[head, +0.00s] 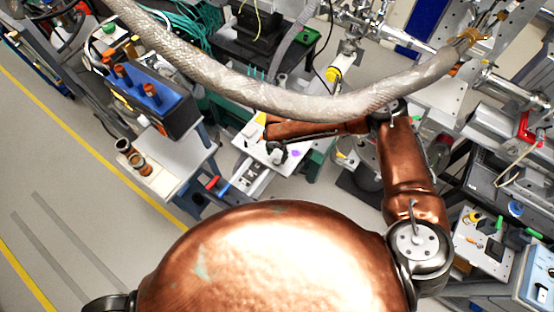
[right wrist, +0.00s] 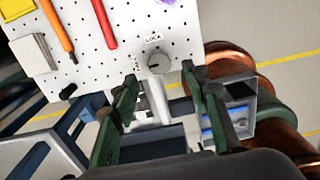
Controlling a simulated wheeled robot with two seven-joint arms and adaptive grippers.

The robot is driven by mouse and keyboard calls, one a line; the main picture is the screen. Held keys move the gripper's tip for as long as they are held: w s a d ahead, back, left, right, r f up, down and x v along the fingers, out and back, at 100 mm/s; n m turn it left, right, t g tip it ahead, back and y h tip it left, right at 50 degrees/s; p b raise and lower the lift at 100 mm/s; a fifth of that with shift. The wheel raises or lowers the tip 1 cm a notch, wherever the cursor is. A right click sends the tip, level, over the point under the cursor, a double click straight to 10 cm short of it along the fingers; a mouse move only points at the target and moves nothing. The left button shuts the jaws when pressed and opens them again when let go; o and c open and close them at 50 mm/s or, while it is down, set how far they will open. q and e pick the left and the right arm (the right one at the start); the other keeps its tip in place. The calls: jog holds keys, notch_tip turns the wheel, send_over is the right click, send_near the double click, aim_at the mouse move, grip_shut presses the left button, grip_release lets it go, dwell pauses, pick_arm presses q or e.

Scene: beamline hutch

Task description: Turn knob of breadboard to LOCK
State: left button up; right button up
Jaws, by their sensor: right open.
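The breadboard (right wrist: 120,50) is a white perforated panel at the top of the right wrist view. Its round grey knob (right wrist: 156,63) sits near the panel's lower edge, just under a small LOCK label (right wrist: 153,38). My right gripper (right wrist: 160,85) is open, with one green finger on each side of the knob in the picture and nothing between them. I cannot tell whether either finger touches the knob. In the head view my right gripper (head: 277,148) is small, over the white breadboard (head: 257,150), and the knob cannot be made out there. My left gripper is not in view.
Tools with orange (right wrist: 57,28) and red (right wrist: 103,22) handles lie on the breadboard. In the head view a thick grey hose (head: 300,105) arches above my right arm. A blue box with orange knobs (head: 150,95) stands at left. Open floor (head: 70,190) lies at lower left.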

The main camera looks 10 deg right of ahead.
aim_at(277, 161)
jog(key=shift+f, duration=2.75)
jog(key=shift+c, duration=0.4)
grip_shut()
